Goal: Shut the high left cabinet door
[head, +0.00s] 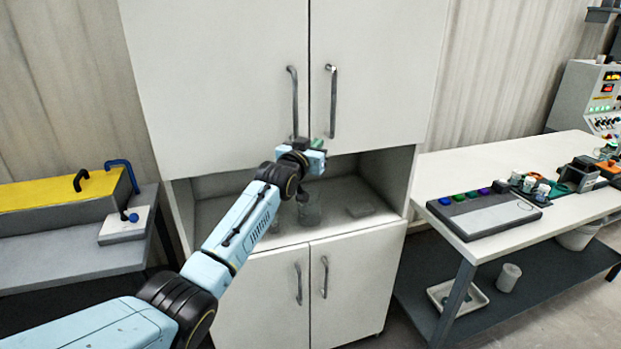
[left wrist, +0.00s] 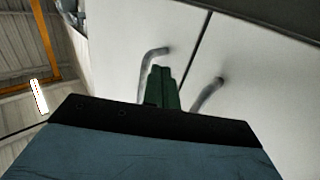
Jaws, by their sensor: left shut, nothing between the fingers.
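The high left cabinet door (head: 215,80) is a large white panel in the upper half of the cabinet. It looks flush with the high right door (head: 385,75), with only a thin dark seam between them. Its grey bar handle (head: 294,100) is near the seam. My left gripper (head: 315,145) is at the lower edge of the doors, by the seam, just below the handle. In the left wrist view its green fingers (left wrist: 163,85) are together and empty, between the left handle (left wrist: 147,70) and the right handle (left wrist: 208,95). Contact with the door cannot be told. My right gripper is not in view.
Below the high doors is an open shelf (head: 235,210) with a glass jar (head: 309,212). Lower doors (head: 262,295) are shut beneath. A white workbench (head: 450,170) stands to the right and a grey bench with a yellow-topped tank (head: 60,195) to the left.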

